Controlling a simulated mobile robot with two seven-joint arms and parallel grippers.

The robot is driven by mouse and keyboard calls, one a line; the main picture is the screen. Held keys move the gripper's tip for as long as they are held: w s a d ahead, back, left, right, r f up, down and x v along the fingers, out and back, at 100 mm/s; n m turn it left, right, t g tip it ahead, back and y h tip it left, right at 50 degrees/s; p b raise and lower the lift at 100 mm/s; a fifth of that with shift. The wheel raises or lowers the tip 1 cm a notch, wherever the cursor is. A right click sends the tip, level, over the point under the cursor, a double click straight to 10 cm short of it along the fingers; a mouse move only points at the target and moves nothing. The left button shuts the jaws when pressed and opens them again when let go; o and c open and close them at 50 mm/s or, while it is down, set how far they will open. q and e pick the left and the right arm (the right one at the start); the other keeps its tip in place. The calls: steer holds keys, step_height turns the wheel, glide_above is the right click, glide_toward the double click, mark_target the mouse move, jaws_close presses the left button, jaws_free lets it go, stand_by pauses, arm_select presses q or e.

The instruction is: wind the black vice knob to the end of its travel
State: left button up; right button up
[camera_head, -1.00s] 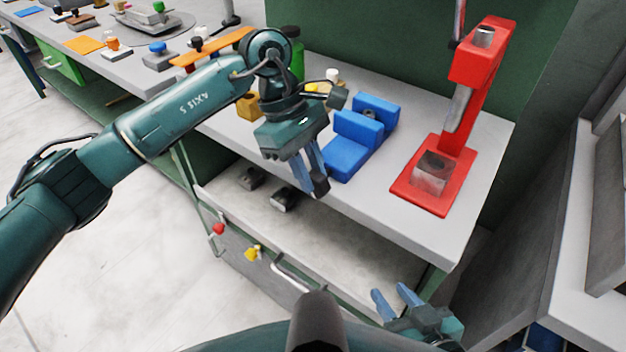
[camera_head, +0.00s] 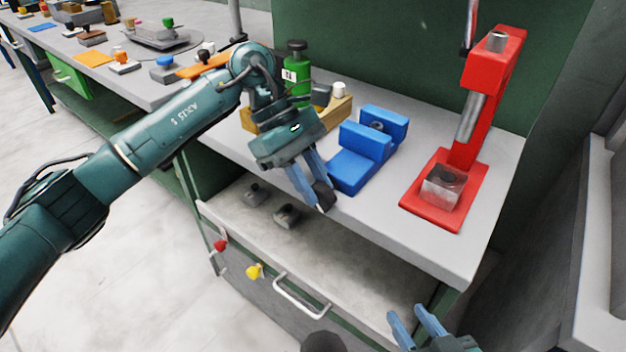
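The blue vice (camera_head: 352,166) stands at the front edge of the grey bench, with a stepped body and two raised jaw blocks. The black vice knob (camera_head: 325,197) is at its front left, by the bench edge, and partly hidden by my fingers. My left gripper (camera_head: 321,192) reaches down from the left with its blue fingertips on either side of the knob; it looks shut on the knob. My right gripper (camera_head: 412,318) is at the bottom edge, fingers apart and empty, away from the vice.
A red press (camera_head: 465,150) with a metal block (camera_head: 442,187) stands right of the vice. A green bottle (camera_head: 297,75) and a wooden block (camera_head: 338,108) are behind my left gripper. Below are a shelf with small dark parts and a drawer handle (camera_head: 300,297). Bench between vice and press is clear.

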arm_select(q)
steer(key=o, duration=0.4)
steer(key=shift+c, duration=0.2)
steer(key=v, duration=1.3)
steer(key=shift+r, duration=0.15)
